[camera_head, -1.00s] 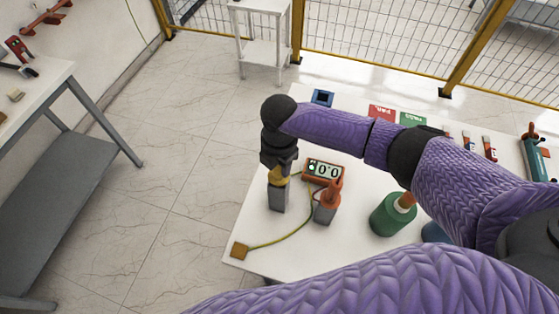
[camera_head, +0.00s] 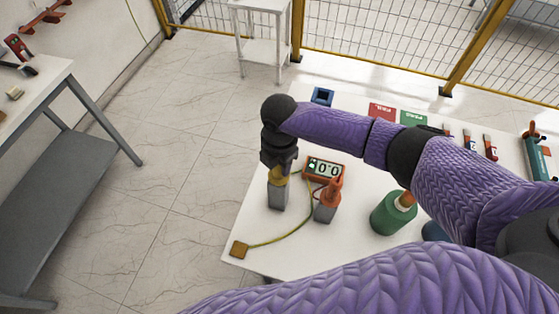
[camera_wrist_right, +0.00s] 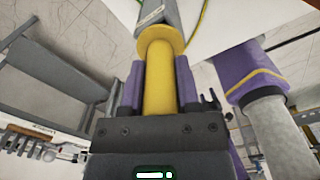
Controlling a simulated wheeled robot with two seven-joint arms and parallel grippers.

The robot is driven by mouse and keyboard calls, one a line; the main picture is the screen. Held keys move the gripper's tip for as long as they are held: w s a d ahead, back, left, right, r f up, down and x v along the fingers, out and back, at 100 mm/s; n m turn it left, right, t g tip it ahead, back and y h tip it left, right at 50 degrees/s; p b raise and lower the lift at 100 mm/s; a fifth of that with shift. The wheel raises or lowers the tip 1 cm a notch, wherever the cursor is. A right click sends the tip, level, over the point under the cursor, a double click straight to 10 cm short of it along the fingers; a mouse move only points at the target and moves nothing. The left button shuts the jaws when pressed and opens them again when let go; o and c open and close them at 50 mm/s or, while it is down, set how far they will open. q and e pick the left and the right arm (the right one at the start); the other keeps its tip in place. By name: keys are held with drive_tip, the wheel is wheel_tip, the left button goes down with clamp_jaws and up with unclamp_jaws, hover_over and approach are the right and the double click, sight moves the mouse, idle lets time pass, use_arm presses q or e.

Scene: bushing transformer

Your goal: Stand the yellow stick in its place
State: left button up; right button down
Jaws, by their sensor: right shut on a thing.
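The yellow stick (camera_head: 279,176) is held upright in my right gripper (camera_head: 279,169), directly over a grey holder block (camera_head: 278,197) on the white table. In the right wrist view, the purple-padded fingers close on both sides of the yellow stick (camera_wrist_right: 159,85). Its wider yellow collar (camera_wrist_right: 160,41) is beyond the fingertips, against or very near the grey holder (camera_wrist_right: 158,12). The collar hides the joint, so I cannot tell how deep the stick sits. My left gripper is not in view.
An orange stick (camera_head: 331,190) stands in a second grey holder (camera_head: 325,213), close on the right. An orange-framed display (camera_head: 325,170) reading 0.0 is behind. A green bottle-like object (camera_head: 391,216) stands further right. A yellow-green cable (camera_head: 285,237) runs to a small brown block (camera_head: 239,249).

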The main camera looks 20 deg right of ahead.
drive_tip(key=shift+f+b, duration=0.3)
drive_tip(key=shift+f, duration=0.15)
idle(0.3)
drive_tip(key=shift+c, duration=1.2)
unclamp_jaws()
